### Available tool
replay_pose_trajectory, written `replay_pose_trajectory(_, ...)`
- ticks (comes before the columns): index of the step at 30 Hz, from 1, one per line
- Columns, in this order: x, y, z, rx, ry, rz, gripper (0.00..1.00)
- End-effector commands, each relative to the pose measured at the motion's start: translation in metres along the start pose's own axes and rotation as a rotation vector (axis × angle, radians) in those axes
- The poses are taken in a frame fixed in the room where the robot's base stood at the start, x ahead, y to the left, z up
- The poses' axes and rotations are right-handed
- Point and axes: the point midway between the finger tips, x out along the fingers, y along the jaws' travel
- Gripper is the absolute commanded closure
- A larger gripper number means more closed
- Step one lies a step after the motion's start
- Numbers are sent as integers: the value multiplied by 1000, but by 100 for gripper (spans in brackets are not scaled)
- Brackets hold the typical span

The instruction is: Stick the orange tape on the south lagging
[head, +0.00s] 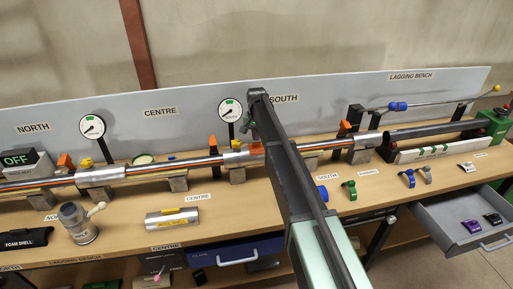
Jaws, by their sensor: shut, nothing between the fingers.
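A striped pipe (140,169) runs along the bench through silver lagging sleeves. One silver sleeve (237,157) sits left of my arm, below the gauge near the SOUTH sign (285,98). A small orange patch (257,149) shows at that sleeve's right end; I cannot tell whether it is the tape or how it lies. My gripper (254,138) is small and dark, just above the orange patch. It looks shut and empty; contact cannot be made out. My arm hides part of the pipe to the right.
A loose silver half-shell (172,218) and a grey can (77,222) are at the front left. Green (350,190) and blue (408,178) clips lie at the front right. An open drawer (446,226) juts out at right.

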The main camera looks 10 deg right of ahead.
Motion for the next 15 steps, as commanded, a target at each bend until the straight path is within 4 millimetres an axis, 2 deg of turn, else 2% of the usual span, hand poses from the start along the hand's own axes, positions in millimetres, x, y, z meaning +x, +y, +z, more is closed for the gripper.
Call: replay_pose_trajectory(15,6,0,0,0,0,0,100)
